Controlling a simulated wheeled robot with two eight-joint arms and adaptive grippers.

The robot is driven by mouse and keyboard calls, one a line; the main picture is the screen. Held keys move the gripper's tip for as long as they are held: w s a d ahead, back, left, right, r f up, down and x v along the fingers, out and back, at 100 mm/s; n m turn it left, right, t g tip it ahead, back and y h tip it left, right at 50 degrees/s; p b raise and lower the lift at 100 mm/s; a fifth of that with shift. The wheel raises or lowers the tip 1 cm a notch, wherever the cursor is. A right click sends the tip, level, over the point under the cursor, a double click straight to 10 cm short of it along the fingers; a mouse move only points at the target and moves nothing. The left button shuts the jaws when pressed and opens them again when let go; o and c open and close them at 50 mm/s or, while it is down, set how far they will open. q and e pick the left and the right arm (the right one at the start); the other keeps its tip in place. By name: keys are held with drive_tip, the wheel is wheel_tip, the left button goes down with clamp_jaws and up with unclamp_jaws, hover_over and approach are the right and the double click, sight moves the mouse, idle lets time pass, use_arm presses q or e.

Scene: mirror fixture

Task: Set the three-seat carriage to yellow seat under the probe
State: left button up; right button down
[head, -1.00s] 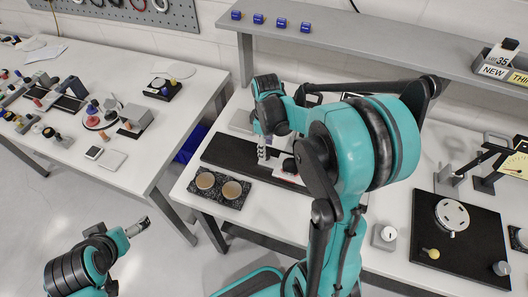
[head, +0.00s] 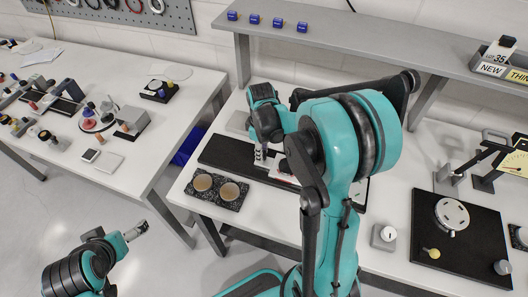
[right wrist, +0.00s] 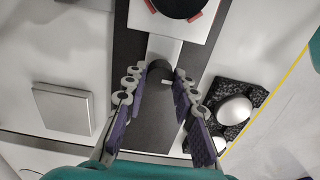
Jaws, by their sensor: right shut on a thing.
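The carriage shows in the right wrist view as a pale plate (right wrist: 183,27) with red marks and a dark round part, cut by the top edge. It is on a long dark track (right wrist: 150,118), which also shows in the head view (head: 222,153). A short dark knob (right wrist: 157,72) stands at the carriage's near end. My right gripper (right wrist: 159,88) is shut on this knob, a finger on each side. In the head view the right gripper (head: 262,158) is over the track, and my arm hides much of the carriage. I cannot make out the yellow seat or the probe. My left gripper (head: 137,231) is over the floor, away from the track; its jaws are too small to judge.
A speckled dark block (head: 217,205) with two round pale tops stands just in front of the track. A flat grey box (right wrist: 64,108) lies on its other side. A black board (head: 425,267) with several parts is at right. A shelf (head: 350,38) runs behind.

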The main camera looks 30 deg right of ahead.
drive_tip(key=w+a, duration=0.4)
drive_tip(key=w, duration=0.1)
drive_tip(key=w+a, duration=0.2)
drive_tip(key=w, duration=0.1)
drive_tip(key=shift+a, duration=0.4)
drive_tip(key=c, duration=1.2)
unclamp_jaws()
wheel_tip(320, 180, up, 12)
drive_tip(key=shift+s, duration=0.1)
